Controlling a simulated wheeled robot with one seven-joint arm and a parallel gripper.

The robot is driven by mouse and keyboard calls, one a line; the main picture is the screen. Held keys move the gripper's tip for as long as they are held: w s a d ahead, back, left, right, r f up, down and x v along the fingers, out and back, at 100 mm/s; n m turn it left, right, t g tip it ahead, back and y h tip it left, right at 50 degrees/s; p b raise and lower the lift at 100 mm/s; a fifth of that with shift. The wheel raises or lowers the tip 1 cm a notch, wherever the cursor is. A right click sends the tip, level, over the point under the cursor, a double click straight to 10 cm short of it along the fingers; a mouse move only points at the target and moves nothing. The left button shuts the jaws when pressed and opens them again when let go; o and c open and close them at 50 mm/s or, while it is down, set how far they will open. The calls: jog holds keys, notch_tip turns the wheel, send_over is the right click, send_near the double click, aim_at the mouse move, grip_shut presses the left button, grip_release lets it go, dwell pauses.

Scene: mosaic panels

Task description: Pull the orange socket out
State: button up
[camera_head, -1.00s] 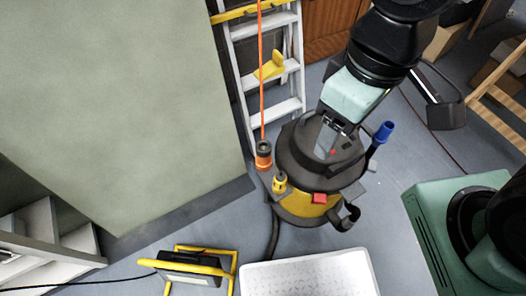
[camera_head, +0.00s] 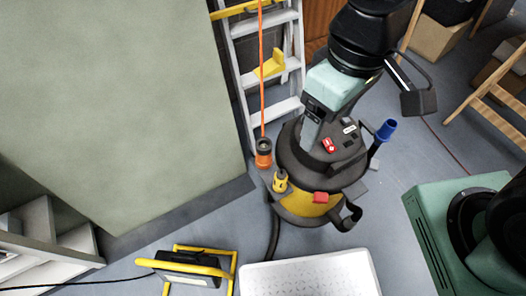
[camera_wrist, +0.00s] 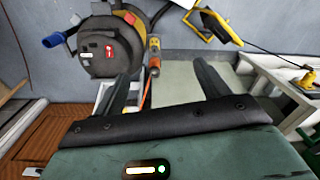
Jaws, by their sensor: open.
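The orange socket (camera_head: 263,160) sits on the end of a taut orange cable (camera_head: 261,80), at the left edge of the black and yellow vacuum (camera_head: 310,195). A yellow connector (camera_head: 280,182) is just below and right of it. In the wrist view the orange socket (camera_wrist: 154,63) shows beyond and between my fingertips, with the yellow connector (camera_wrist: 154,43) above it. My gripper (camera_wrist: 165,78) is open and empty. In the head view my gripper (camera_head: 309,128) is over the vacuum's top, right of the socket and apart from it. How the socket joins the vacuum is unclear.
A ladder (camera_head: 285,106) stands behind the socket, and a large pale panel (camera_head: 110,100) is to its left. A yellow-framed lamp (camera_head: 190,268) and a white perforated box (camera_head: 312,275) lie in front.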

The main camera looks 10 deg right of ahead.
aim_at(264, 138)
jog(key=w+a+f+m+b, duration=0.1)
jog(key=w+f+b, duration=0.4)
jog(key=f, duration=0.5)
jog(key=w+a+f+m+b, duration=0.1)
jog(key=w+a+f+b, duration=0.2)
jog(key=w+f+b, duration=0.2)
jog(key=w+a+f+b, duration=0.3)
jog(key=w+f+b, duration=0.3)
jog(key=f, duration=1.1)
jog(key=shift+w+f+m, duration=0.2)
jog(key=shift+w+m, duration=0.2)
jog(key=shift+w, duration=1.35)
jog(key=shift+f, duration=0.1)
notch_tip(264, 138, down, 9)
jog(key=b, duration=0.7)
jog(key=shift+s, duration=0.1)
jog(key=c, duration=1.3)
jog(key=shift+r+p, duration=0.2)
jog(key=shift+p, duration=0.1)
